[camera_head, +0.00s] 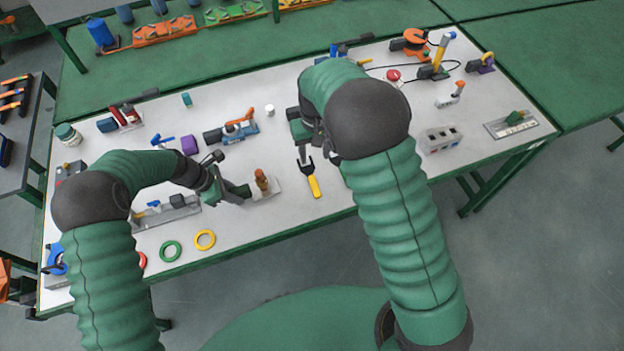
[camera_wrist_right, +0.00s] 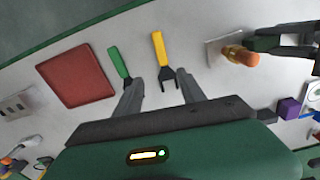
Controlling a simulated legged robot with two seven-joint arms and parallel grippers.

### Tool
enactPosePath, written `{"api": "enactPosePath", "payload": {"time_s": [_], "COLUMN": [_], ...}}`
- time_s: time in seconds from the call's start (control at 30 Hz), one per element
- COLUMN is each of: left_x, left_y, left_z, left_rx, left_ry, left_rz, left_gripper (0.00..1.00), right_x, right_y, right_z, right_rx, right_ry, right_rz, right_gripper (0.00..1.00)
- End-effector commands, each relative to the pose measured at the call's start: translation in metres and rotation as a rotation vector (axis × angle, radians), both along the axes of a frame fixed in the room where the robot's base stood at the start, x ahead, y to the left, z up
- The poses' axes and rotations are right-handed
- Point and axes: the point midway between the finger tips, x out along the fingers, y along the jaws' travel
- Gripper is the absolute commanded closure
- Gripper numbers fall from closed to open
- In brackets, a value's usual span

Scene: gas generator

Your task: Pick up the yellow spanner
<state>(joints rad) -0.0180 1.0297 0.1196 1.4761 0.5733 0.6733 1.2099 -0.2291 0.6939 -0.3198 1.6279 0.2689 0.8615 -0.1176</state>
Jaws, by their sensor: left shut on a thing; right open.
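The yellow spanner (camera_head: 313,186) lies on the white table top near its front edge, its dark forked head pointing away from me. In the right wrist view the spanner (camera_wrist_right: 159,48) lies between and beyond the fingertips, its fork towards the gripper. My right gripper (camera_head: 303,150) is open and empty, just behind the fork; its two fingers also show in the right wrist view (camera_wrist_right: 162,92). My left gripper (camera_head: 240,191) is shut on an orange-brown piece (camera_head: 262,178) on a small pale base, left of the spanner. The exact contact is partly hidden.
A green-handled tool (camera_wrist_right: 119,61) lies beside the spanner, with a red square plate (camera_wrist_right: 75,77) beyond; my right arm hides both in the head view. A yellow ring (camera_head: 205,240) and green ring (camera_head: 171,251) lie at the front left. A blue-orange tool (camera_head: 238,128) lies behind.

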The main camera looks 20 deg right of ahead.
Motion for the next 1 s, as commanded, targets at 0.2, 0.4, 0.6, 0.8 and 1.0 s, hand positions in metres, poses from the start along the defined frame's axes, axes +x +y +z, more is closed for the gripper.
{"api": "enactPosePath", "payload": {"time_s": [0.2, 0.4, 0.6, 0.8, 1.0], "left_x": [0.001, 0.001, 0.000, 0.001, 0.000], "left_y": [0.000, 0.000, 0.000, 0.000, 0.000], "left_z": [0.000, 0.001, 0.001, 0.001, 0.001], "left_rx": [-0.001, -0.001, -0.001, -0.001, -0.001], "left_ry": [-0.001, -0.001, -0.001, -0.001, -0.001], "left_rz": [0.000, 0.000, 0.000, 0.000, 0.000], "left_gripper": [1.00, 1.00, 1.00, 1.00, 1.00], "right_x": [-0.002, -0.001, -0.001, 0.001, 0.000], "right_y": [-0.002, -0.001, 0.006, 0.006, 0.006], "right_z": [-0.038, -0.067, -0.100, -0.119, -0.119], "right_rx": [-0.002, -0.001, -0.002, -0.001, 0.000], "right_ry": [0.005, 0.001, 0.003, -0.002, -0.002], "right_rz": [0.027, 0.026, 0.026, 0.025, 0.025], "right_gripper": [0.53, 0.53, 0.53, 0.53, 0.58]}}
